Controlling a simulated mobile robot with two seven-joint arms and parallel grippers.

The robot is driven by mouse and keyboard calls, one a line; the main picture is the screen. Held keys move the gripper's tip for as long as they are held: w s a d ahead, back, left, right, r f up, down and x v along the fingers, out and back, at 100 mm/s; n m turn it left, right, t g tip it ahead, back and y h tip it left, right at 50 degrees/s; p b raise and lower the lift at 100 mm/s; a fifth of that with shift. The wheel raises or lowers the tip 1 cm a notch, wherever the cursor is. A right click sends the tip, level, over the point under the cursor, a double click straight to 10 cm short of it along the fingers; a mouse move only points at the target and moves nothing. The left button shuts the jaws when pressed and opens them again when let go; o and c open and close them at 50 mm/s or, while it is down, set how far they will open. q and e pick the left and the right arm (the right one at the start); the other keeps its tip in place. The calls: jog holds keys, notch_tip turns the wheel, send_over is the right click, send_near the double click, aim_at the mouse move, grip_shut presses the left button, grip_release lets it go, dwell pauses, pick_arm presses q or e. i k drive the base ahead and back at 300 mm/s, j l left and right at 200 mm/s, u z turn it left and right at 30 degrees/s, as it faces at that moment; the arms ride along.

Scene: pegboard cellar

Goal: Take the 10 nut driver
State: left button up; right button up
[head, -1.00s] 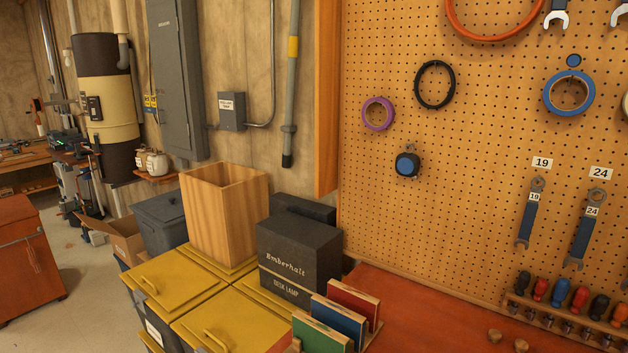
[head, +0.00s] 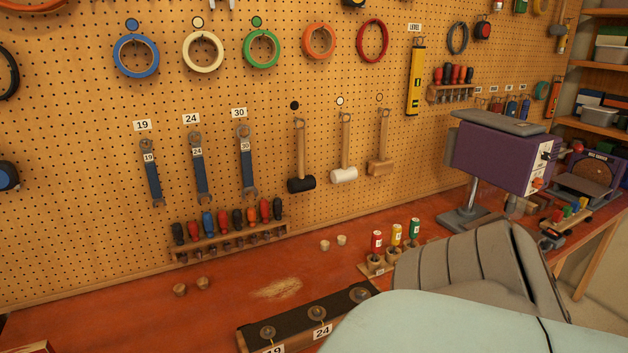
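Three upright drivers with coloured handles stand in a small wooden block (head: 378,268) on the red bench. They are a red-handled driver (head: 376,243), a yellow-handled driver (head: 396,235) and a green-handled driver (head: 414,229). Their handles carry pale markings too small to read, so I cannot tell which, if any, is the 10 nut driver. A large grey ribbed shape and a pale teal shape in front cover the bench to the right of the block. Neither of my grippers is in view.
A wooden rack of several screwdrivers (head: 228,238) is on the pegboard, below wrenches marked 19, 24 and 30. A dark tray (head: 300,318) with labels 19 and 24 lies in front. A purple machine (head: 500,155) stands right. Bench between rack and tray is mostly clear.

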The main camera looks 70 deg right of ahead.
aim_at(375, 239)
jog(key=z, duration=2.5)
jog(key=i+l, duration=0.15)
jog(key=l, duration=0.25)
jog(key=i+l, duration=0.1)
jog(key=l, duration=0.35)
jog(key=i+l, duration=0.15)
jog(key=l, duration=0.25)
